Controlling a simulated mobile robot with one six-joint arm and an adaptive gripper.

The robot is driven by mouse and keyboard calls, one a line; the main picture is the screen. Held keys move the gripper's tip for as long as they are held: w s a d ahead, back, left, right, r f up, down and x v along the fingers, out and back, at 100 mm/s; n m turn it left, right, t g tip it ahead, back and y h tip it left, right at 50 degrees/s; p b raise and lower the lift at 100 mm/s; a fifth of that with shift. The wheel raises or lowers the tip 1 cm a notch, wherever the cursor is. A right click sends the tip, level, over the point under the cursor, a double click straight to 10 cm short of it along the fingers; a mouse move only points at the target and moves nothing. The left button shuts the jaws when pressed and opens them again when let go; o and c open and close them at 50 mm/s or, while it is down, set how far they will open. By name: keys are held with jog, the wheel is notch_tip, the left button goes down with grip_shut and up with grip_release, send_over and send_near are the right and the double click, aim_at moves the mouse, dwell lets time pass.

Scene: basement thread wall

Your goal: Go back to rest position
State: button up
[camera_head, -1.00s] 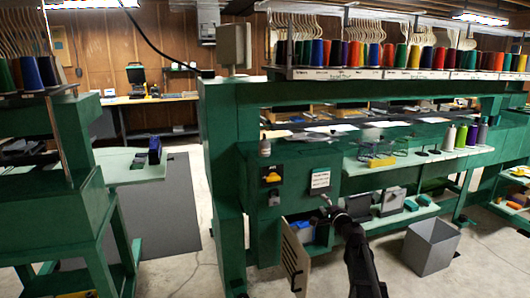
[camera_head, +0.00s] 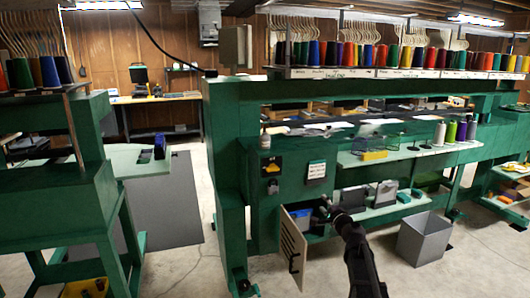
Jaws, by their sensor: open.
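My black arm rises from the bottom of the head view, right of centre. Its end, with my gripper (camera_head: 325,208), points toward the open cabinet in the green machine frame (camera_head: 225,150). The fingers are small and dark against the cabinet, so their detail is hard to make out. The cabinet door (camera_head: 291,247), light with a dark handle, stands open to the left of my arm. A blue box (camera_head: 301,217) is inside the cabinet. I see nothing held in my gripper.
A grey open bin (camera_head: 424,239) stands on the floor to the right of my arm. A shelf (camera_head: 410,153) above carries thread cones and a yellow item. Spools (camera_head: 400,57) line the top rail. Clear floor (camera_head: 195,270) lies left of the door.

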jog(key=s+a+f+n+g+y, duration=0.2)
jog(key=s+a+f+n+g, duration=0.75)
jog(key=s, duration=0.45)
jog(key=s+d+f+n+g+h, duration=0.25)
jog(key=s+f+h, duration=0.2)
jog(key=s, duration=0.45)
jog(key=s+d+f+n+g+h, duration=0.2)
jog(key=s+f+g+h, duration=0.15)
jog(key=s+f, duration=0.4)
jog(key=s+f+g+b, duration=0.2)
jog(key=s+f+b, duration=0.2)
jog(key=f+b, duration=1.25)
notch_tip(320, 180, up, 40)
jog(key=p, duration=3.7)
jog(key=shift+s+d, duration=0.15)
jog(key=shift+f, duration=0.1)
